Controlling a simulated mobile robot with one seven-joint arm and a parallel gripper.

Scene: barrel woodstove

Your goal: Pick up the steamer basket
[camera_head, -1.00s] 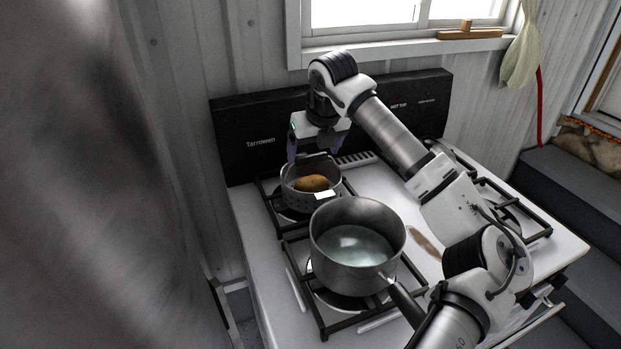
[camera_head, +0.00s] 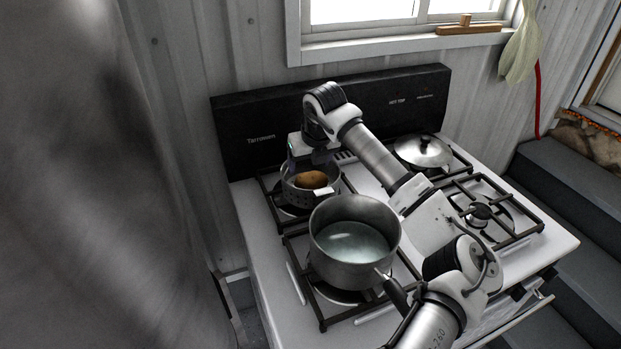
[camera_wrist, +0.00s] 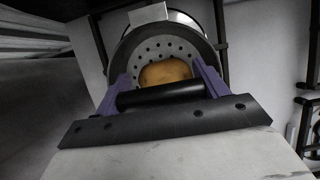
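The steamer basket (camera_head: 301,195) is a grey round pot with holes in its wall. It sits on the back left burner with a brown potato-like item (camera_head: 312,179) inside and a pale tab on its front side. The wrist view shows the basket (camera_wrist: 150,47) and the brown item (camera_wrist: 166,72) between my purple fingers. My gripper (camera_head: 311,166) is low over the basket, pointing down. In the wrist view my gripper (camera_wrist: 160,72) is spread wide, with a finger at either side of the basket. I cannot tell whether the fingers touch its wall.
A saucepan (camera_head: 352,270) of water stands close in front of the basket, its dark handle toward my arm. A lidded pan (camera_head: 422,152) is on the back right burner. The front right burner (camera_head: 481,212) is bare. The black backsplash (camera_head: 240,160) stands close behind the basket.

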